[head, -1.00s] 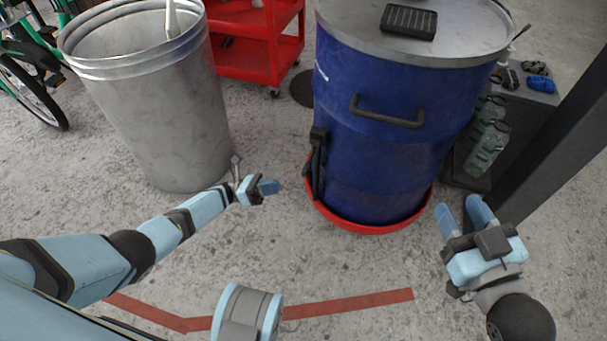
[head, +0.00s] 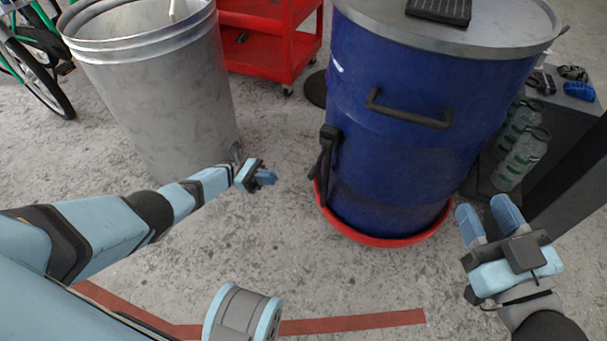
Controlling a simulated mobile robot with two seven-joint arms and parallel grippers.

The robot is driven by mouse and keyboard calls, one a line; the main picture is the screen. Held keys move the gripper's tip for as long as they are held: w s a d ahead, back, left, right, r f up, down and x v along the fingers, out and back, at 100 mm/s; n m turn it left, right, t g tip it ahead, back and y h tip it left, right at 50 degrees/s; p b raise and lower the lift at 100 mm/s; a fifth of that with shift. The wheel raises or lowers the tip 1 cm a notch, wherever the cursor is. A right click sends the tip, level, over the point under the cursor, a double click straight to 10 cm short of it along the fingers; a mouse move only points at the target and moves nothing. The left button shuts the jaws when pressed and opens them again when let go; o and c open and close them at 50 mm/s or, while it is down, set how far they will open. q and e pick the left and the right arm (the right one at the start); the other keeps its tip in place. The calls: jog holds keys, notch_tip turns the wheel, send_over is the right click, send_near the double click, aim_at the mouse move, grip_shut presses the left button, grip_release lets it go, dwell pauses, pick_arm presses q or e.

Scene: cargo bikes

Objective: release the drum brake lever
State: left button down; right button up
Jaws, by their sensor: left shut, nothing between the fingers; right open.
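A blue drum (head: 385,140) with a grey lid stands in a red round base (head: 385,238). A black lever (head: 326,155) sits low on the drum's left side, upright against the wall; its lower end reaches the red rim. My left gripper (head: 268,177) is shut and empty, to the left of the lever and apart from it. My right gripper (head: 488,218) is open and empty, to the right of the red base, in front of the bottles. A dark handle (head: 408,112) is on the drum's front, above and right of the lever.
A grey metal bin (head: 165,100) stands at the left, close behind my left forearm. A red cart (head: 268,45) is behind. Green-tinted bottles (head: 520,160) and a dark post (head: 575,175) are at the right. The floor in front is clear, with a red line (head: 350,323).

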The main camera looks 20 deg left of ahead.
aim_at(319, 159)
pick_arm(q)
jog(key=a+r+x, duration=0.1)
jog(key=r+x, duration=0.1)
jog(key=x, duration=1)
jog(key=shift+r, duration=0.45)
jog(key=shift+d, duration=0.15)
